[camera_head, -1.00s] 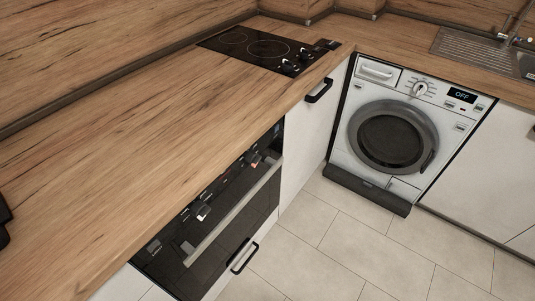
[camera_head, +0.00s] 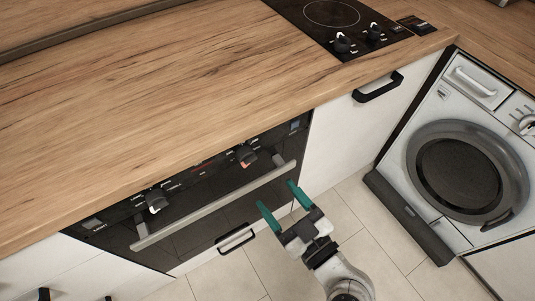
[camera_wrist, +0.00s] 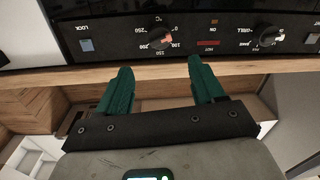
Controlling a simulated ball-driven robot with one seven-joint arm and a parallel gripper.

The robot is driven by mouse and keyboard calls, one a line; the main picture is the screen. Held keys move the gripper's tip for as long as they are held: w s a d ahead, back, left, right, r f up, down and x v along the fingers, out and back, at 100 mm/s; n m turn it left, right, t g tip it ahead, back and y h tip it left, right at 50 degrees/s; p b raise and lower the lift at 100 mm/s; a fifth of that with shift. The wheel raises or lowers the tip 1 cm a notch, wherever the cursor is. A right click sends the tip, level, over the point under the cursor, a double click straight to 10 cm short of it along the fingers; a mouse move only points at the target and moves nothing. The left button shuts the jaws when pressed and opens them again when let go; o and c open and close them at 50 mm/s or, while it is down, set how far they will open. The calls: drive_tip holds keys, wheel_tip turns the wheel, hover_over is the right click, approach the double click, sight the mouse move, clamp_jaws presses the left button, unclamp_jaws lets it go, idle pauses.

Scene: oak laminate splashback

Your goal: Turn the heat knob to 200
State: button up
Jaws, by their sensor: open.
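The heat knob (camera_head: 247,157), black with an orange-red mark, is at the right of the oven's black control panel (camera_head: 202,178). In the wrist view the heat knob (camera_wrist: 160,38) has a ring of temperature numbers around it, and the panel looks upside down. I cannot tell its exact setting. My gripper (camera_head: 275,192) is open and empty, with green fingers, in front of the oven at its right end. In the wrist view my gripper (camera_wrist: 160,66) has its fingertips either side of the knob's line, short of it and apart from it.
A second oven knob (camera_head: 155,203) is at the panel's left; it also shows in the wrist view (camera_wrist: 266,37). The oven's handle bar (camera_head: 215,205) juts out below the panel. A wooden counter (camera_head: 180,90) with a hob (camera_head: 335,22) lies above. A washing machine (camera_head: 460,172) stands right.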

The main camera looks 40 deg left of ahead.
sight(251, 162)
drive_tip(key=p+x, duration=0.2)
drive_tip(key=x, duration=0.8)
drive_tip(key=shift+w+a, duration=0.15)
drive_tip(key=shift+a, duration=0.2)
drive_tip(key=shift+c, duration=0.5)
drive_tip(key=c, duration=0.9)
